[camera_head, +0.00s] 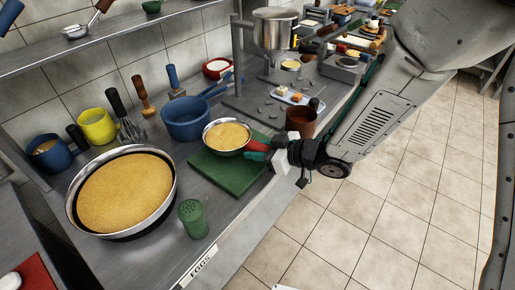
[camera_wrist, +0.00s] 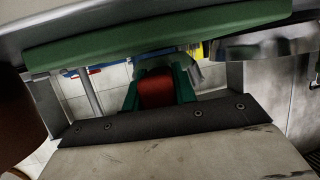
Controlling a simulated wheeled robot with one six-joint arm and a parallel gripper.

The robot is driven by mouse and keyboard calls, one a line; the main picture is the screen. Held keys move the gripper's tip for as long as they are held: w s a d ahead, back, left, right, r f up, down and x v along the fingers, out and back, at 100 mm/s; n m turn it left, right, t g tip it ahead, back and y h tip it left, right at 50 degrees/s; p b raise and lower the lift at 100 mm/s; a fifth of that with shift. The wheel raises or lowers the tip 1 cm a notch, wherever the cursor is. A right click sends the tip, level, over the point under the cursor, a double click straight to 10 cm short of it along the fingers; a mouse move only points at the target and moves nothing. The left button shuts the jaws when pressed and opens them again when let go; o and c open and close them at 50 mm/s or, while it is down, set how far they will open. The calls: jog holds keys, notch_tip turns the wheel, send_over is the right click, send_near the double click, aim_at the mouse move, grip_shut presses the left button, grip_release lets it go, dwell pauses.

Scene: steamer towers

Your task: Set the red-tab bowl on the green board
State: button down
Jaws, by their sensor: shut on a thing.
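The red-tab bowl (camera_head: 227,136) is a small metal bowl with yellow, grainy contents, and it looks level. Its red tab (camera_head: 257,146) points right, toward my gripper (camera_head: 266,151). My gripper is shut on this tab. The green board (camera_head: 235,178) lies on the counter, and the bowl overlaps its far part in the head view. I cannot tell whether the bowl touches the board or hangs just above it. In the wrist view, the red tab (camera_wrist: 156,88) sits between my green fingers (camera_wrist: 157,95). A long green strip crosses the top of that view.
A blue pot (camera_head: 186,120) stands close behind the bowl, to its left. A large pan of yellow grain (camera_head: 125,195) and a green shaker (camera_head: 193,218) are left of the board. A brown cup (camera_head: 300,121) stands near my arm. A tray (camera_head: 285,99) holds small pieces.

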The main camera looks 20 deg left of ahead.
jog(key=shift+f, duration=0.4)
dwell(0.4)
jog(key=c, duration=1)
grip_release()
jog(key=shift+c, duration=0.2)
jog(key=shift+f, duration=0.1)
jog(key=v, duration=0.7)
jog(key=shift+d, duration=0.35)
jog(key=shift+s+d, duration=0.1)
jog(key=shift+s, duration=0.05)
jog(key=shift+v, duration=2.2)
